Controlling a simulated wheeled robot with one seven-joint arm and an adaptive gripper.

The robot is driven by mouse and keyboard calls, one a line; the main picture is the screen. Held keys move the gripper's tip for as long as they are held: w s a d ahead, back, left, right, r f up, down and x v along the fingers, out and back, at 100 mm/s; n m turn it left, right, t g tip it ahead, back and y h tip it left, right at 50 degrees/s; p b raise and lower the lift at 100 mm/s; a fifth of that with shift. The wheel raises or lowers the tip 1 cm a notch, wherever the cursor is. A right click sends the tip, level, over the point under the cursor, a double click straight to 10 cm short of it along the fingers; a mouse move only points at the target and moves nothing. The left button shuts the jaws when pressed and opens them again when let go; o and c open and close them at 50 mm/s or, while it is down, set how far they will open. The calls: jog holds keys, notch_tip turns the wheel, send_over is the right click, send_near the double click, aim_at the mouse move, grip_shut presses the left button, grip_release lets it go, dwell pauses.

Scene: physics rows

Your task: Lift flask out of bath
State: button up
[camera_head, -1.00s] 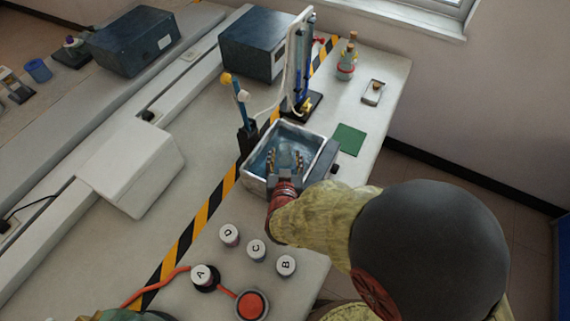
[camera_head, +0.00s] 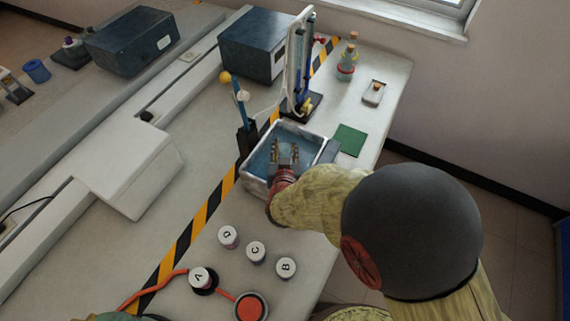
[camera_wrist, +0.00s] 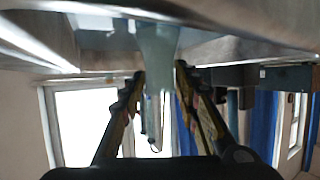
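The bath (camera_head: 252,184) is an open, metal-rimmed basin with blue water, at the middle of the head view. My gripper (camera_head: 284,154) is over it, pointing into it from the near side. The flask (camera_wrist: 157,42) shows in the wrist view as a pale green, see-through shape between my fingertips (camera_wrist: 159,72). The fingers stand apart, one on each side of it, with their tips close to its edges. I cannot tell whether they press on it. In the head view my gripper mostly hides the flask.
A stand with a blue column (camera_head: 302,75) rises behind the bath, and a blue rod with a yellow ball (camera_head: 238,90) stands at its left. A green mat (camera_head: 349,140) lies at the right. Several lettered jars, including jar C (camera_head: 256,251), stand in front.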

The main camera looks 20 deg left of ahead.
grip_shut()
dwell(0.8)
